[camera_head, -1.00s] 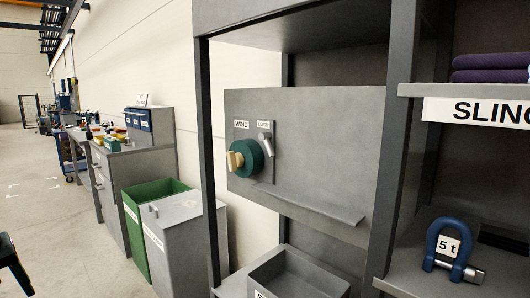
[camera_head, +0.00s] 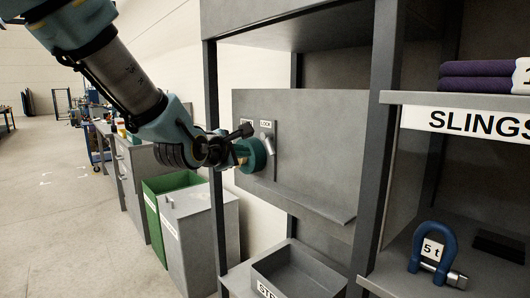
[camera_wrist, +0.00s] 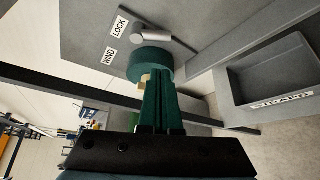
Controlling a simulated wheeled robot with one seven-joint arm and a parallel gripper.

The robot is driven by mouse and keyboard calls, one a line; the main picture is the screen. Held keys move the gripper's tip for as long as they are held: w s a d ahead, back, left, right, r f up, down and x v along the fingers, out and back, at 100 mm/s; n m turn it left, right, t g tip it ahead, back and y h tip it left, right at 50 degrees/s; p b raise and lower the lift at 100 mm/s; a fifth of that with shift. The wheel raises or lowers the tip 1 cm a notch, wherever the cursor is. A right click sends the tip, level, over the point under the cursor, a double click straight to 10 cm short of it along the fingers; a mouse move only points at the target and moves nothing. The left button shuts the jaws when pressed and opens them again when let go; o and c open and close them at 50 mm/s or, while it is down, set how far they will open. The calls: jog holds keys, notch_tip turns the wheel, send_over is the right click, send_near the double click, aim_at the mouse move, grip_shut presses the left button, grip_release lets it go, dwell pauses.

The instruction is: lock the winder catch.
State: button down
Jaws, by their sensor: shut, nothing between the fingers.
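The winder is a round green knob (camera_head: 251,155) with a pale tan grip, mounted on a grey panel (camera_head: 310,150). It also shows in the wrist view (camera_wrist: 150,66), its grip partly hidden behind my fingers. The catch is a small silver lever (camera_head: 267,145) under the LOCK label, just right of the knob; in the wrist view it is the cylinder and bar (camera_wrist: 155,39) above the knob. My gripper (camera_head: 236,153) is at the knob's left front. In the wrist view my closed green fingers (camera_wrist: 158,80) point at the knob, empty; whether they touch it I cannot tell.
A dark post (camera_head: 213,150) of the rack stands left of the panel, close to my wrist. A ledge (camera_head: 315,210) juts out below the panel. A grey STRAPS bin (camera_head: 300,272) sits lower. A blue shackle (camera_head: 437,250) lies on the right shelf.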

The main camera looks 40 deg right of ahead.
aim_at(270, 145)
jog(key=shift+s+d+r, duration=0.15)
jog(key=shift+s+d, duration=0.05)
jog(key=shift+s, duration=0.05)
jog(key=p+x, duration=0.3)
jog(key=x, duration=0.7)
jog(key=shift+d, duration=0.1)
dwell(0.5)
jog(key=shift+s+n+g+p, duration=0.1)
jog(key=shift+n+g+p, duration=0.2)
jog(key=shift+n, duration=0.1)
